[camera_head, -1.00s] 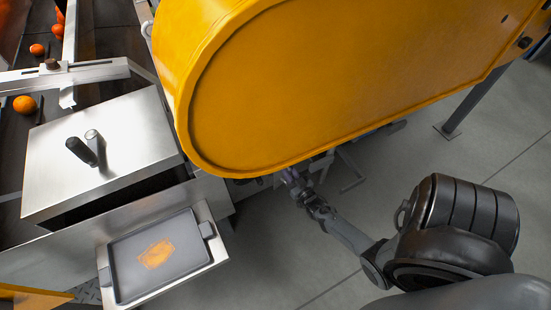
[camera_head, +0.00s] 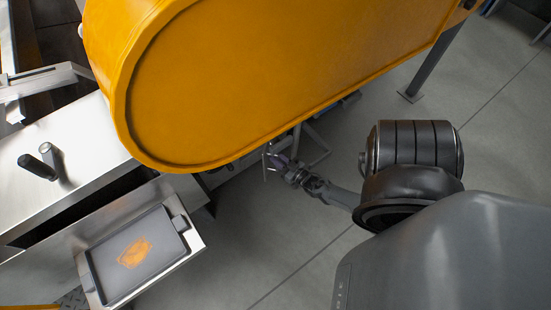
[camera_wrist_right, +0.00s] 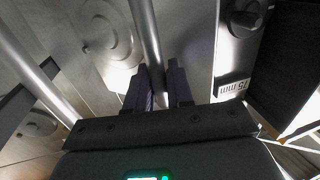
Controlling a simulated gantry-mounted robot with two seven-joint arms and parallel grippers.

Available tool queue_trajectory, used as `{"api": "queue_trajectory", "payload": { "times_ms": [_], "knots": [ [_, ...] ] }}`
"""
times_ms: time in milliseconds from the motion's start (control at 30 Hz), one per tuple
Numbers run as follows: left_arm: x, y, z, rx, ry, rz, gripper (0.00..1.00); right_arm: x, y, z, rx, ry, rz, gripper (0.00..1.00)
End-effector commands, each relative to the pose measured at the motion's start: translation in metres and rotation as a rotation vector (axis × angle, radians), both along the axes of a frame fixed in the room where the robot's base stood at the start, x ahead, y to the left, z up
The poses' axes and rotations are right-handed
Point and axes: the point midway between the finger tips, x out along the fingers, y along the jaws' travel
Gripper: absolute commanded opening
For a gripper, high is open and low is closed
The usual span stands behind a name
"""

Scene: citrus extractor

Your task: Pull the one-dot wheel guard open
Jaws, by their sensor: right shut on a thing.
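A large yellow cover (camera_head: 270,75) with a rounded end fills the upper middle of the head view. No one-dot mark shows, so I cannot tell which part is the one-dot wheel guard. My right gripper (camera_head: 270,158) is just below the cover's lower edge. In the right wrist view its dark fingers (camera_wrist_right: 160,88) are shut on a round metal bar (camera_wrist_right: 147,35) that runs up between them. What the bar is fixed to is partly hidden. My left gripper is not in view.
At left are a steel box lid (camera_head: 70,135) with dark upright handles and a grey tray (camera_head: 180,222) with an orange smear. A support leg (camera_head: 430,70) stands at upper right. Open floor (camera_head: 255,250) lies below the gripper. A "75 mm" label (camera_wrist_right: 233,88) shows in the wrist view.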

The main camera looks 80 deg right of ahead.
Motion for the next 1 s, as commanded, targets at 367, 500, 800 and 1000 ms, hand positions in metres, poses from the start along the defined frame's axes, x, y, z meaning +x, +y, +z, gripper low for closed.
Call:
{"api": "queue_trajectory", "payload": {
  "times_ms": [367, 500, 800, 1000],
  "knots": [
    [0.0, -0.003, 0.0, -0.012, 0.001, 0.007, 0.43, 0.0, 0.0, -0.001, 0.002, 0.004, -0.001, 0.37],
    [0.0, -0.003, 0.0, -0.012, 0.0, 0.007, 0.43, 0.0, 0.0, -0.001, 0.001, 0.003, 0.0, 0.37],
    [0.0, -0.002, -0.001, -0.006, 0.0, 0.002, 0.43, 0.003, 0.001, -0.001, 0.001, 0.0, 0.0, 0.37],
    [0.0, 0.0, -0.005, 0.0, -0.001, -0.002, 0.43, 0.02, 0.004, -0.001, 0.003, -0.001, 0.001, 0.37]
  ]
}}
